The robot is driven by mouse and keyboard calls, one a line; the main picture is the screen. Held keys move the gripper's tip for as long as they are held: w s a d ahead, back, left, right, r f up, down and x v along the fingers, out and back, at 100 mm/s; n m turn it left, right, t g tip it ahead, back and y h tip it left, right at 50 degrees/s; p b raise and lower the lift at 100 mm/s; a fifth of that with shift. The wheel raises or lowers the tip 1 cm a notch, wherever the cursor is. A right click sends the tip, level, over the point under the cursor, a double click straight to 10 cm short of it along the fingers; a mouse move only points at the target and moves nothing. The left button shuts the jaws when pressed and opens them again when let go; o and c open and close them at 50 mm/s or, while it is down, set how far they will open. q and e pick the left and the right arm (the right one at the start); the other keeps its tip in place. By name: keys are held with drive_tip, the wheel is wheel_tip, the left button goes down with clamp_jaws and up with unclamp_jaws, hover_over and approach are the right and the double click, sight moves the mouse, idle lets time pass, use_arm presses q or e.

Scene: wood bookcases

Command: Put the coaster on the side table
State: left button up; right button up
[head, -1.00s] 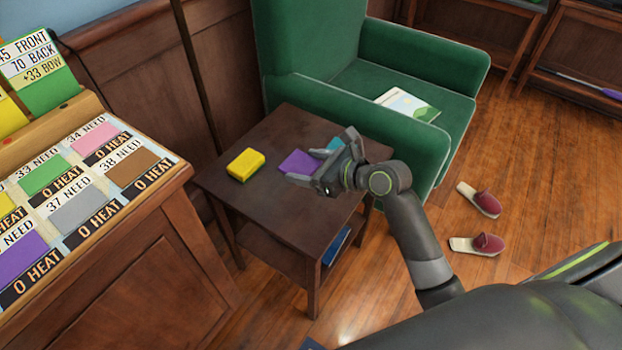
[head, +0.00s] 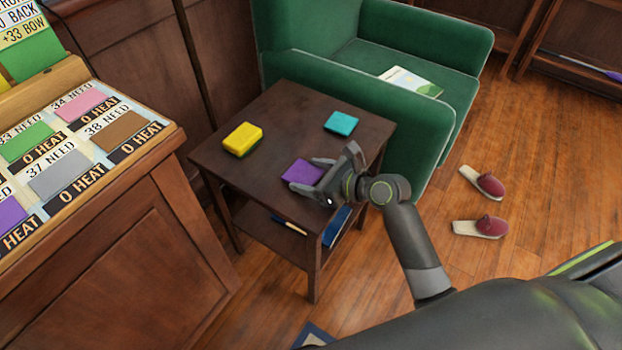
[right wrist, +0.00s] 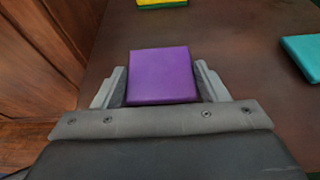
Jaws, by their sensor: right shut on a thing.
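The side table (head: 285,108) is dark wood with a lower shelf, next to the green armchair. My right gripper (head: 308,175) is over the table's near part, shut on a flat purple square (head: 298,172), which I take for the coaster. In the right wrist view the purple square (right wrist: 162,75) sits between the two fingers, with the tabletop behind it. I cannot tell whether it touches the tabletop. My left gripper is not in view.
A yellow block (head: 243,138) and a teal block (head: 341,123) lie on the tabletop. A green armchair (head: 330,95) stands behind it, with a wooden cabinet (head: 110,215) at left. Slippers (head: 482,183) lie on the floor. The tabletop's middle is clear.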

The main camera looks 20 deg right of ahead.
drive_tip(key=shift+f, duration=0.1)
drive_tip(key=o, duration=1)
drive_tip(key=shift+f, duration=0.1)
drive_tip(key=shift+o, duration=0.2)
